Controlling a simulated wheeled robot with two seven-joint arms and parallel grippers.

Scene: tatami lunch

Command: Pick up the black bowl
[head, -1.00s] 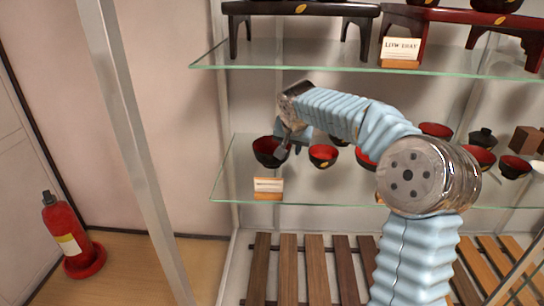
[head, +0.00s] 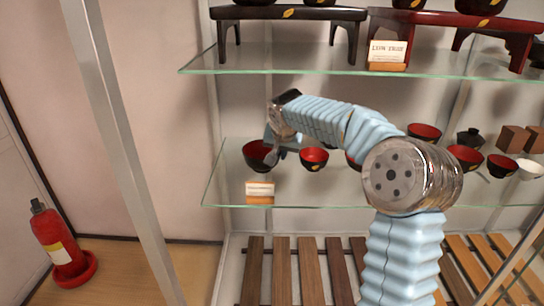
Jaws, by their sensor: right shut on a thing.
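The black bowl (head: 255,157), dark outside with a red inside, is at the left end of the middle glass shelf in the head view. My right gripper (head: 272,154) reaches in from the right and is shut on the bowl's right rim. The bowl looks upright; I cannot tell whether its base touches the glass. The fingers cover part of its right side. My left gripper is not in view.
A red-lined bowl (head: 314,159) stands close to the right, with several more bowls beyond. A label stand (head: 260,192) sits at the glass shelf's (head: 330,200) front edge. A metal post (head: 115,140) stands left.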

